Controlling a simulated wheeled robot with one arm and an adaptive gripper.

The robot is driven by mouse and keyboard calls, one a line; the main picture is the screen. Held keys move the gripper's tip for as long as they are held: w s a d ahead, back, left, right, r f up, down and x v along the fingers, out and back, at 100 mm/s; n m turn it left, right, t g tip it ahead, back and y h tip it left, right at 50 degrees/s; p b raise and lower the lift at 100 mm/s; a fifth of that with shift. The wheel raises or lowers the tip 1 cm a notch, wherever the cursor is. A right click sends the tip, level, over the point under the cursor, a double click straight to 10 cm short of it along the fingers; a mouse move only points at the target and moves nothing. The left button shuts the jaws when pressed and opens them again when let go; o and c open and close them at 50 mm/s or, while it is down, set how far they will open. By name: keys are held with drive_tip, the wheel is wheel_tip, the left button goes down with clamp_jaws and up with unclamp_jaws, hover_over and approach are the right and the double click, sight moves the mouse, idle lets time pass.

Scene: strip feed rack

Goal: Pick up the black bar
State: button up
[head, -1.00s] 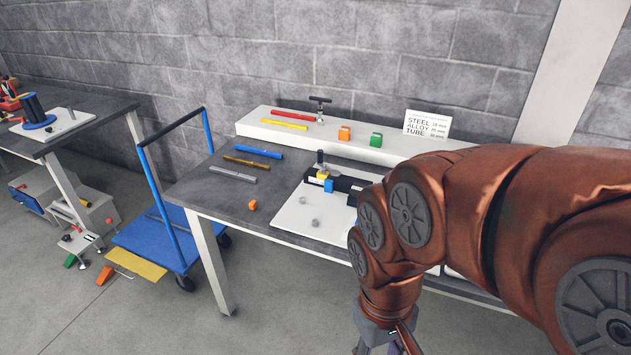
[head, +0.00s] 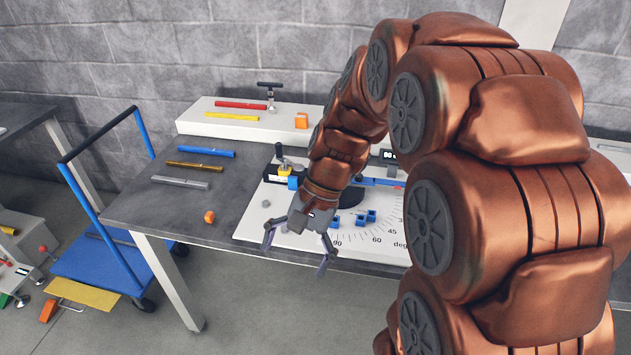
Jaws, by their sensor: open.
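I cannot make out a loose black bar in the head view; my arm hides part of the bench. The bars I see on the bench are a blue bar (head: 207,152), a brown-gold bar (head: 195,165) and a grey bar (head: 181,182), side by side at the left. A red bar (head: 240,105) and a yellow bar (head: 231,116) lie on the white raised shelf (head: 200,127). My gripper (head: 296,258) is open and empty, fingers pointing down, over the front edge of the white angle-scale board (head: 375,235). It is right of and nearer than the grey bar.
A clamp fixture (head: 285,170) stands on the board, with small blue blocks (head: 366,217) nearby. An orange piece (head: 209,217) lies on the bench, and an orange block (head: 301,120) sits on the shelf. A blue cart (head: 90,262) stands left of the bench. The bench's left front is mostly clear.

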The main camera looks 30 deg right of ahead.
drive_tip(key=w+d+f+m+t+y+b, duration=0.35)
drive_tip(key=w+d+m, duration=0.55)
drive_tip(key=w+d, duration=0.4)
drive_tip(key=w+d+f+m+t, duration=0.1)
drive_tip(key=w+d+m+t, duration=0.1)
drive_tip(key=d, duration=0.3)
drive_tip(key=w+d+f+m+t, duration=0.2)
drive_tip(key=d+m, duration=0.1)
drive_tip(key=d, duration=0.3)
drive_tip(key=w+d+f+m+t+y+b, duration=0.1)
drive_tip(key=w+d+m+t, duration=0.1)
drive_tip(key=d, duration=0.4)
drive_tip(key=shift+d+f+t, duration=0.1)
drive_tip(key=shift+f+t, duration=0.15)
drive_tip(key=shift+t, duration=0.2)
drive_tip(key=shift+x, duration=1.15)
drive_tip(key=shift+f+p+x, duration=0.15)
drive_tip(key=shift+p+x, duration=0.25)
drive_tip(key=shift+x, duration=0.95)
drive_tip(key=shift+f+p+x, duration=0.15)
drive_tip(key=shift+p+x, duration=0.25)
drive_tip(key=shift+x, duration=0.95)
drive_tip(key=shift+s, duration=0.2)
drive_tip(key=c, duration=1.3)
drive_tip(key=shift+c, duration=0.4)
